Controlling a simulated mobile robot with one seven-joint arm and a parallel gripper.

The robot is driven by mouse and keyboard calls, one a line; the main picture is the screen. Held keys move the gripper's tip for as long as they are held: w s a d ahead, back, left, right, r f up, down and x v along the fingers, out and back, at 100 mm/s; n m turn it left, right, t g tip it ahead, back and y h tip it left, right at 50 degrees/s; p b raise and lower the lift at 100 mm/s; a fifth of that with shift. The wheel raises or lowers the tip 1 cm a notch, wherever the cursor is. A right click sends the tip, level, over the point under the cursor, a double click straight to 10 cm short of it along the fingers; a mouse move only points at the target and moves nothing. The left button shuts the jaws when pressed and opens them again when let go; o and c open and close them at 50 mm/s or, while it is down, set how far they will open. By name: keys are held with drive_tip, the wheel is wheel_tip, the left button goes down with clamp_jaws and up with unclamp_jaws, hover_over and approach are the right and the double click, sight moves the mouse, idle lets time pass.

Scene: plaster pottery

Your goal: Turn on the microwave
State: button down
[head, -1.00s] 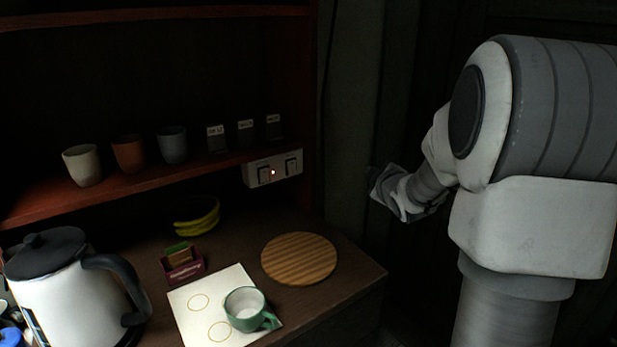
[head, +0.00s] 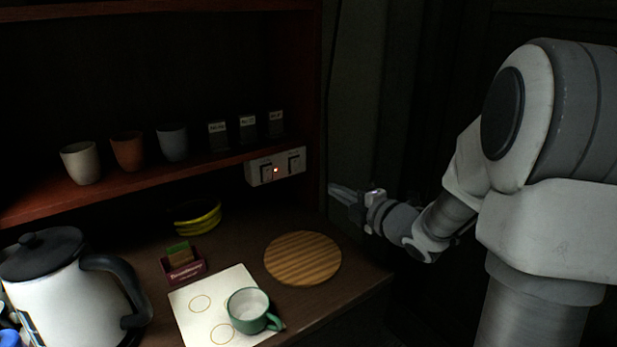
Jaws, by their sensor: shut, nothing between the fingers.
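No microwave shows in the head view. A pale switch panel (head: 275,167) is fixed at the right end of the shelf's front edge. It has two dark rocker switches, and a small red-orange light glows beside the left switch (head: 266,173). The labels above the switches are too small to read. My gripper (head: 334,189) is shut and empty. It points left, to the right of the panel and slightly lower in the picture, apart from it.
A round wooden board (head: 303,258), a green mug (head: 250,309) on a white card (head: 190,295) and a kettle (head: 60,290) stand on the counter (head: 235,240). Several cups and small labelled containers line the shelf (head: 120,188). Dark open space lies around my arm.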

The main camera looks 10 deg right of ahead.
sight(296, 171)
drive_tip(key=p+x, duration=0.1)
drive_tip(key=x, duration=1.2)
drive_tip(key=shift+w+a, duration=0.1)
drive_tip(key=shift+w, duration=0.35)
drive_tip(key=shift+f, duration=0.15)
